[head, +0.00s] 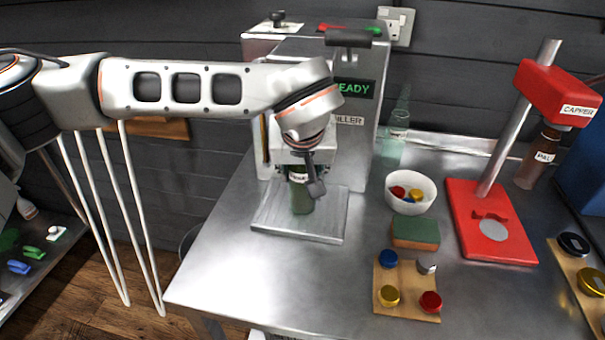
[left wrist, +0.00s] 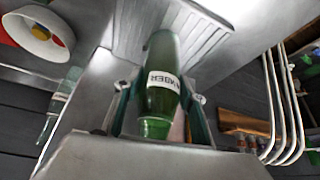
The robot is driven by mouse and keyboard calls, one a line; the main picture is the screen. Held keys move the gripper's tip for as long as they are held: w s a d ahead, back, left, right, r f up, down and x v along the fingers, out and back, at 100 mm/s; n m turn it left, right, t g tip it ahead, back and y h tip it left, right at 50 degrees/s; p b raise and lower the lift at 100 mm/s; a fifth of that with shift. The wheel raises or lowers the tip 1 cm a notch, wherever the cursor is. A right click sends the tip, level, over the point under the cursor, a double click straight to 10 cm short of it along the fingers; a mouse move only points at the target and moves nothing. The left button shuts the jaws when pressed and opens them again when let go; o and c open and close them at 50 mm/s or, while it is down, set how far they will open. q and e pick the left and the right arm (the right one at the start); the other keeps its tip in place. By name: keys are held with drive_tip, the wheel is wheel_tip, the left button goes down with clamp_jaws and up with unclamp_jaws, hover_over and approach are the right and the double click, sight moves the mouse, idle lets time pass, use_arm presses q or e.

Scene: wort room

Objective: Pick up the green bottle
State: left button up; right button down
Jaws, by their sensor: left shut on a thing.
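The green bottle (head: 300,197) stands upright at the filler's drip tray, partly hidden behind my gripper. In the left wrist view the green bottle (left wrist: 163,60) shows large, with a white label that seems to read AMBER upside down. My left gripper (head: 308,180) reaches in from the left in front of the filler. In the wrist view its two fingers (left wrist: 160,105) lie on either side of the bottle, shut on it. I cannot tell whether the bottle's base touches the tray. My right gripper is not in view.
The filler (head: 355,150) stands behind, above its metal tray (head: 325,225). To the right are a pale green bottle (head: 392,148), a white bowl of caps (head: 411,206), a sponge (head: 415,233), a cap board (head: 408,290) and a red capper (head: 490,225). The steel table's front left is clear.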

use_arm(q)
drive_tip(key=shift+r, duration=0.15)
drive_tip(key=shift+s+r, duration=0.2)
drive_tip(key=shift+r, duration=0.5)
drive_tip(key=s+b, duration=0.1)
drive_tip(key=s, duration=1.6)
drive_tip(key=shift+s+b, duration=0.3)
